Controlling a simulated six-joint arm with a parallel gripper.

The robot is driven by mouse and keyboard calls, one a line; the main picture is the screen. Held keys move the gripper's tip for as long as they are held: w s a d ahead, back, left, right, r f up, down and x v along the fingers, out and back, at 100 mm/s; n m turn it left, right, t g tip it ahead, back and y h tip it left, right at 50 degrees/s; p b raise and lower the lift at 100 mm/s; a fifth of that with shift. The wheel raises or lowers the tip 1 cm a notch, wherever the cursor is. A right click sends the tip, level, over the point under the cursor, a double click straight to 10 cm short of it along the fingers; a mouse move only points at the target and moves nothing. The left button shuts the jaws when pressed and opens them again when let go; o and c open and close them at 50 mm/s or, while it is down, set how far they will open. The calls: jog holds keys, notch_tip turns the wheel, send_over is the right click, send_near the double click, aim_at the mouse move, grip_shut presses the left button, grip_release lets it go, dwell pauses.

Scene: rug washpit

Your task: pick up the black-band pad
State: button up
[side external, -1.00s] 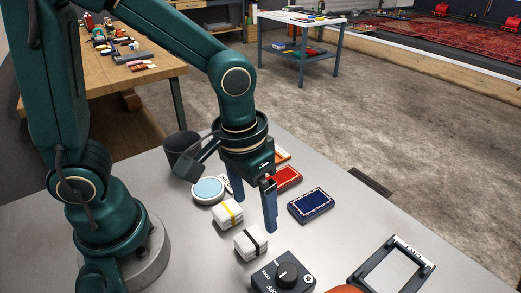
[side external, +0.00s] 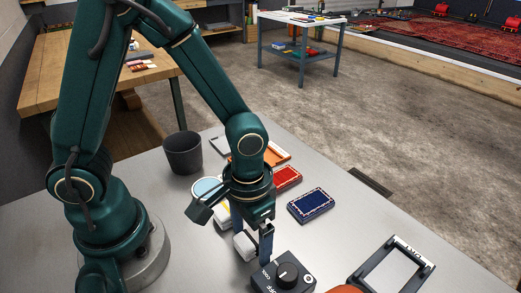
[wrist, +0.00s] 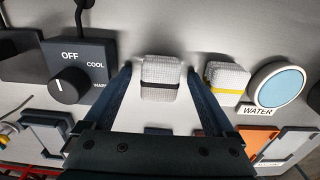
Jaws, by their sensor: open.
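The black-band pad (wrist: 160,72) is a white, textured block with a black band around it. In the wrist view it sits between the two open fingers of my gripper (wrist: 159,75), with gaps on both sides. In the side view the pad (side external: 244,246) is partly hidden behind my gripper (side external: 252,250), whose fingers are low, on either side of it. The pad rests on the grey table. The yellow-band pad (wrist: 227,78) stands just right of my right finger in the wrist view; in the side view it is mostly hidden behind my gripper.
A black dial box (side external: 284,278) stands close to my gripper. A blue patterned rug sample (side external: 311,205) and a red one (side external: 286,178) lie beyond. A round light-blue dish (wrist: 281,84) is beside the yellow-band pad. A dark cup (side external: 183,153) stands further back.

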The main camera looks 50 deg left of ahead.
aim_at(252, 237)
jog(key=c, duration=1.4)
jog(key=shift+r, duration=0.8)
notch_tip(252, 237, up, 2)
jog(key=shift+w+r, duration=0.1)
jog(key=shift+r, duration=0.1)
jog(key=a+r, duration=0.2)
jog(key=a, duration=0.2)
jog(key=a+r, duration=0.2)
jog(key=a, duration=0.1)
jog(key=a+r, duration=0.3)
jog(key=a, duration=0.1)
jog(key=shift+s+a, duration=0.2)
jog(key=shift+a, duration=0.15)
